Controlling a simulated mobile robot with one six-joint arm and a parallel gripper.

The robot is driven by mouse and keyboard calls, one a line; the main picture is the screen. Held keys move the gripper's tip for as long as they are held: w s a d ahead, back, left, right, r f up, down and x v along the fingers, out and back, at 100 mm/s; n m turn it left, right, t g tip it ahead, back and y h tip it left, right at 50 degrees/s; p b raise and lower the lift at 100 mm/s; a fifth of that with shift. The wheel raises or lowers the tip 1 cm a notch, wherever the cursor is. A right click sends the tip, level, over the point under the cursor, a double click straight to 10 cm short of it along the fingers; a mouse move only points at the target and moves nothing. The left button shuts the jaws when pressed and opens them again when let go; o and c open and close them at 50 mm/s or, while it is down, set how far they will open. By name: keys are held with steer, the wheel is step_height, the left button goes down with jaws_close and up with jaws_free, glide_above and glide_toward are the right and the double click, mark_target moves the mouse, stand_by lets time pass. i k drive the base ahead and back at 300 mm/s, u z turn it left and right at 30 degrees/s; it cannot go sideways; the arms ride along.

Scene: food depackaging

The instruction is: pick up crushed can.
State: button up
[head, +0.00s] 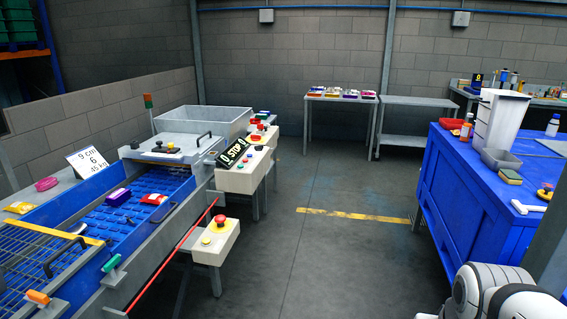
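I cannot make out a crushed can anywhere in the head view. Part of my white arm shows at the lower right corner, in front of the blue workbench (470,190). My gripper is outside the picture, so I cannot see whether it holds anything. Small packs lie on the machine at the left: a purple and white one (118,197), a red and yellow one (154,199) and a yellow one (20,207). A pink ring-like item (46,184) lies on the grey ledge. They are too small to identify further.
A blue-bedded machine (90,235) with a grey bin (204,122) and emergency-stop box (215,240) fills the left. A back table (340,99) holds several coloured packs, beside an empty grey table (420,101). The bench bears a white container (500,118). The middle floor is free.

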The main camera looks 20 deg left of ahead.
mark_target(80, 226)
steer(key=u, duration=0.55)
steer(key=i, duration=1.3)
steer(key=u, duration=1.85)
steer(key=i, duration=1.5)
steer(key=u, duration=0.7)
